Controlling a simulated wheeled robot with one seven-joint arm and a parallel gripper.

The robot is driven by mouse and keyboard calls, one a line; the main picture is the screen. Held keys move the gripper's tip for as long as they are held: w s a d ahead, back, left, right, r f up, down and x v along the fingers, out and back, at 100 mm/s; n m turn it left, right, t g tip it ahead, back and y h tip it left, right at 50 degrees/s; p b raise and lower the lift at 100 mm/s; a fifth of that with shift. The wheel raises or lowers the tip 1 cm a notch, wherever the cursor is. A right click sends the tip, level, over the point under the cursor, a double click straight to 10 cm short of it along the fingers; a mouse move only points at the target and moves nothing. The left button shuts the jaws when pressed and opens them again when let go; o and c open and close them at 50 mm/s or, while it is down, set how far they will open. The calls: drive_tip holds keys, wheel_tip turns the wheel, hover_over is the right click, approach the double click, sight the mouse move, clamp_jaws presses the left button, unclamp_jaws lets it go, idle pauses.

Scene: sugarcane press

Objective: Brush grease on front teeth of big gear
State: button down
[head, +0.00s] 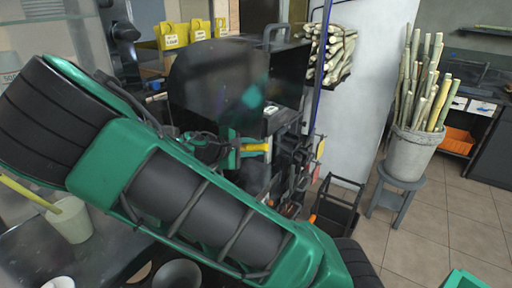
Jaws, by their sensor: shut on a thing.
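My gripper (232,150) is partly in view at the middle of the head view, just above my large green and black forearm. It is shut on a brush, whose yellow handle (256,147) sticks out to the right. The brush's bristles cannot be made out. The dark press (285,75) stands behind the gripper, with a dark, shiny curved cover (215,80) on its left. The big gear and its front teeth cannot be made out; my arm and the dark parts hide much of the press's lower front.
A beige cup (69,220) with a yellow stick stands on the dark counter at the left. A grey bucket of canes (411,152) sits on a stool (398,195) at the right. Yellow containers (173,36) stand behind the press. The tiled floor at the right is mostly clear.

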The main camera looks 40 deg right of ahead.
sight(261, 150)
drive_tip(key=a, duration=0.1)
drive_tip(key=s+a, duration=0.1)
drive_tip(key=a, duration=0.1)
drive_tip(key=shift+r, duration=0.15)
drive_tip(key=shift+w+d+r, duration=0.1)
drive_tip(key=shift+w+d, duration=0.05)
drive_tip(key=shift+d, duration=0.55)
drive_tip(key=shift+w+d, duration=0.15)
drive_tip(key=shift+d, duration=0.55)
drive_tip(key=shift+w+d, duration=0.35)
drive_tip(key=shift+d, duration=0.45)
drive_tip(key=shift+w+d, duration=0.3)
drive_tip(key=shift+d, duration=0.5)
drive_tip(key=shift+s+a, duration=0.3)
drive_tip(key=shift+a, duration=0.7)
drive_tip(key=shift+s+a, duration=0.35)
drive_tip(key=shift+a, duration=0.6)
drive_tip(key=shift+s+a, duration=0.3)
drive_tip(key=shift+a, duration=0.7)
drive_tip(key=shift+s+d, duration=0.35)
drive_tip(key=shift+s, duration=0.6)
drive_tip(key=shift+s+d, duration=0.3)
drive_tip(key=shift+s, duration=0.6)
drive_tip(key=shift+s+d, duration=0.35)
drive_tip(key=shift+s, duration=0.6)
drive_tip(key=shift+s, duration=0.15)
